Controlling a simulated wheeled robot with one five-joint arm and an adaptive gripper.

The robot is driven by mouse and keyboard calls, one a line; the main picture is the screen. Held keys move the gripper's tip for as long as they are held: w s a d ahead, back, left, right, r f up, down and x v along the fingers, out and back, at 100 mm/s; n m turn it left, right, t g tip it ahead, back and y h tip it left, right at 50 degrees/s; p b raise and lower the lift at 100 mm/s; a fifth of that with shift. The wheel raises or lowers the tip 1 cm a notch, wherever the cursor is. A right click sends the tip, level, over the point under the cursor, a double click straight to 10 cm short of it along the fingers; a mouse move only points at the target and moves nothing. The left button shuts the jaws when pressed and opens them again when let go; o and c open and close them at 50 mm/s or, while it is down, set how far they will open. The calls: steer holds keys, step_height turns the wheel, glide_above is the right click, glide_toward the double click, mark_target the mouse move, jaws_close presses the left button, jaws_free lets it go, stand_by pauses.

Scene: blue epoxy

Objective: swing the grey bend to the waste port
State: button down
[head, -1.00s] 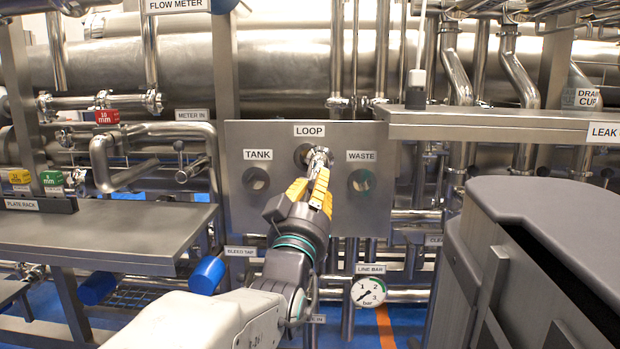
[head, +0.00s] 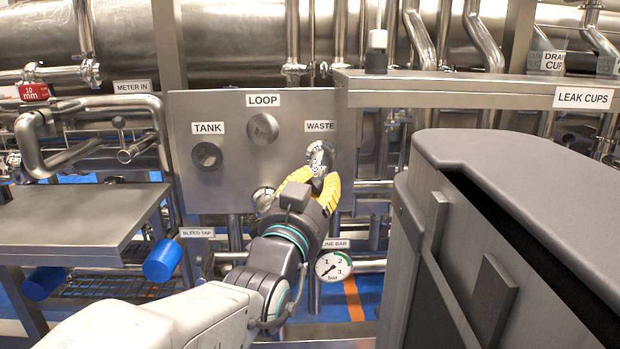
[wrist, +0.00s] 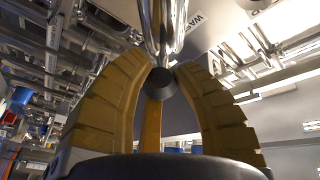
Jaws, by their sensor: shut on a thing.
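The grey bend (head: 321,154) is a shiny metal pipe piece. In the head view its upper end stands in front of the waste port, under the WASTE label (head: 320,126), and hides most of that port. I cannot tell whether it is seated there. My gripper (head: 314,180) is just below, its yellow fingers closed on the bend's dark handle. In the wrist view the handle (wrist: 159,83) sits between both fingertips, with the bend's bright metal (wrist: 165,30) above. The loop port (head: 263,128) and the tank port (head: 207,156) are clear of the bend.
A grey cabinet (head: 515,185) stands close on the right. The LEAK CUPS shelf (head: 450,91) juts out above it. A steel table (head: 75,222) is at the left, and a pressure gauge (head: 333,266) hangs below my gripper. Blue-ended cylinders (head: 163,259) show at lower left.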

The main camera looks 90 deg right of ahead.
steer(key=shift+s+f+m, duration=0.15)
steer(key=shift+m, duration=0.15)
steer(key=c, duration=0.9)
jaws_free()
steer(key=shift+v, duration=3.55)
steer(key=shift+a, duration=0.25)
steer(key=shift+w, duration=0.25)
